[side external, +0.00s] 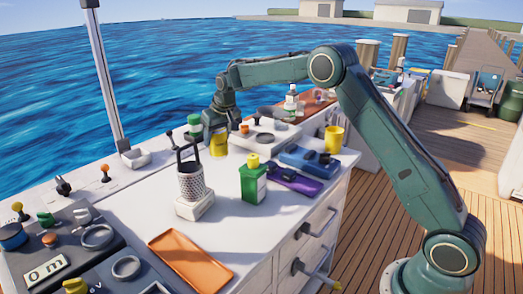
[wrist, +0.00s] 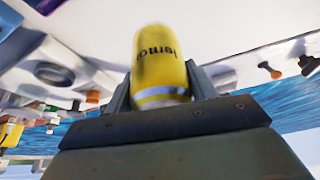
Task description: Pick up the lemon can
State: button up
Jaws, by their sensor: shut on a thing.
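The lemon can (wrist: 162,62) is a yellow can with dark lettering reading "lemon" and a pale band near one end. In the wrist view it stands between the two fingers of my gripper (wrist: 160,85), which are shut on its sides. In the side view the yellow can (side external: 218,145) shows below my gripper (side external: 216,127), over the far part of the white counter. Its upper part is hidden by the gripper there. I cannot tell whether its base touches the counter.
The front middle has free room.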

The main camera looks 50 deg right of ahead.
notch_tip(320, 180, up, 12)
jog(key=shift+r, duration=0.2)
dwell(0.5)
